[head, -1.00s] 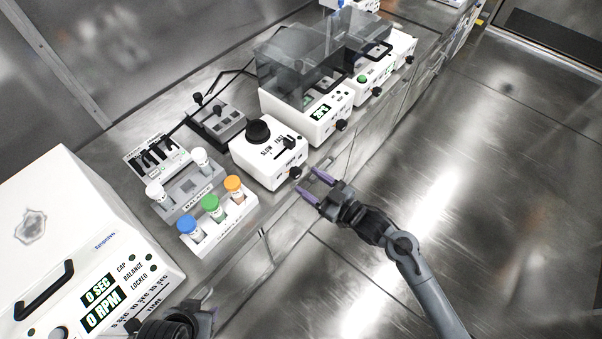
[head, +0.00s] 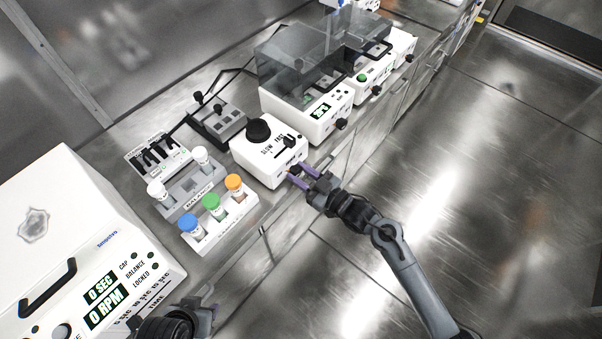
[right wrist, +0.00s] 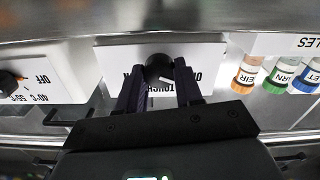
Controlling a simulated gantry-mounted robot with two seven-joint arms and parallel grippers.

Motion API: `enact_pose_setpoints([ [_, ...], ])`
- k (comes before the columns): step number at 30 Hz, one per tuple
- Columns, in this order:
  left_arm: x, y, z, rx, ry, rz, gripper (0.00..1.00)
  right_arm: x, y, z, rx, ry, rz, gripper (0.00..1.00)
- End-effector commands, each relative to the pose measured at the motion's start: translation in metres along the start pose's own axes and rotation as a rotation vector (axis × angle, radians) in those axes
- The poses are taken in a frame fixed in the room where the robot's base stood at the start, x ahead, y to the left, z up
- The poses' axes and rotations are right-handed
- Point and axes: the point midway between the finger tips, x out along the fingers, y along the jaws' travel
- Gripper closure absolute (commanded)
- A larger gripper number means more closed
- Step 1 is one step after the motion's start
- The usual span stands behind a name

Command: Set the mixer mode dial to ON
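The mixer (head: 268,150) is a white box with a black round cup on top and a slider beside SLOW and FAST lettering. Its black mode dial sits low on the front face; in the right wrist view the dial (right wrist: 159,68) shows a white pointer mark and lettering around it, partly hidden. My right gripper (head: 303,172) is at the mixer's front, its purple fingers open. In the right wrist view its fingers (right wrist: 160,88) stand on either side of the dial; I cannot tell whether they touch it. My left gripper (head: 208,308) is at the bottom edge, partly cut off.
A sample rack (head: 222,226) with blue, green and orange capped tubes stands left of the mixer. A white centrifuge (head: 60,215) fills the lower left. A device with a smoky lid (head: 300,62) stands behind the mixer. The floor at right is clear.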

Motion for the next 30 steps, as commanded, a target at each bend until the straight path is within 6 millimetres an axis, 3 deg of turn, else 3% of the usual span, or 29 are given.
enact_pose_setpoints([
  [3, 0.0, 0.001, 0.0, -0.003, 0.001, 0.003, 0.57, 0.0, 0.0, 0.0, 0.0, 0.0, 0.0, 0.95],
  [14, -0.006, 0.001, -0.002, -0.003, 0.001, 0.003, 0.57, 0.0, 0.0, -0.001, 0.074, -0.001, -0.001, 0.95],
  [30, -0.035, -0.003, -0.011, 0.007, -0.001, -0.006, 0.57, 0.0, 0.001, -0.002, 0.522, -0.001, 0.0, 0.95],
])
